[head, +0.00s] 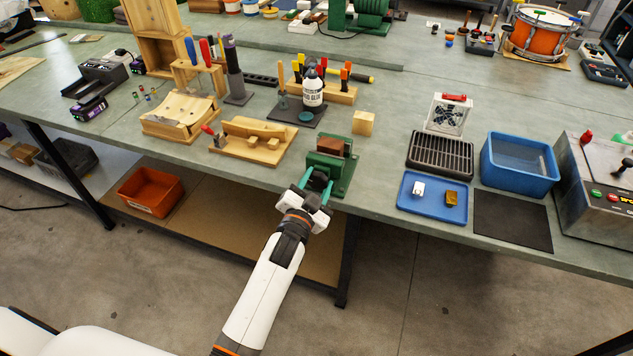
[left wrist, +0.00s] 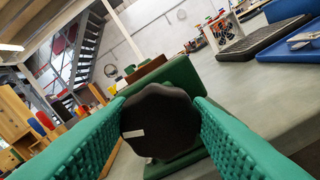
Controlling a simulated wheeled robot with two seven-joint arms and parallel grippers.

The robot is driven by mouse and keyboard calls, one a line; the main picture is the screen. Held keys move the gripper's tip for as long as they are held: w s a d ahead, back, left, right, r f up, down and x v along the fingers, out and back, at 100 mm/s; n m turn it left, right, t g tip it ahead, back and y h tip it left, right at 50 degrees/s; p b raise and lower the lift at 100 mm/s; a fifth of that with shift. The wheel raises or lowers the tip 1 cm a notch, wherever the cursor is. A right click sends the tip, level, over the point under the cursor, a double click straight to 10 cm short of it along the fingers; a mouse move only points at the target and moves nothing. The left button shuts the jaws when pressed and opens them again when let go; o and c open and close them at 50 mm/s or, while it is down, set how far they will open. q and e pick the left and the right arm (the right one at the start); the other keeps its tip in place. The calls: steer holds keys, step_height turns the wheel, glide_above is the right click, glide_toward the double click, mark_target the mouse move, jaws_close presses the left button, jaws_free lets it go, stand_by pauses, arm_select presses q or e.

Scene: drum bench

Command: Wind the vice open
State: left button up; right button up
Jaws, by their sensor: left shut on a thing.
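The green vice (head: 327,168) stands at the front edge of the bench, with a brown block (head: 330,146) at its top. My left gripper (head: 317,184) is at the front of the vice, over the bench edge. In the left wrist view its two green fingers (left wrist: 160,128) are on either side of the vice's dark, lobed knob (left wrist: 158,120), which has a pale mark on its face. The fingers are shut on the knob. The vice's green body (left wrist: 185,75) and the brown block (left wrist: 142,72) show behind the knob. My right gripper is not in view.
A pale wooden cube (head: 363,123) stands behind the vice. A wooden fixture (head: 250,142) lies to the left. A blue tray (head: 432,198) with small parts, a black grille (head: 440,155) and a blue bin (head: 520,165) are to the right. An orange bin (head: 151,192) is on the lower shelf.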

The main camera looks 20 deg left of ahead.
arm_select(q)
steer(key=shift+w+r+n, duration=0.1)
steer(key=shift+r+n, duration=0.15)
steer(key=shift+n, duration=0.05)
steer(key=o, duration=1)
steer(key=shift+w, duration=0.1)
steer(key=shift+f, duration=0.2)
steer(key=s+b, duration=0.1)
steer(key=s, duration=1.1)
steer(key=shift+a, duration=0.2)
steer(key=shift+f, duration=0.1)
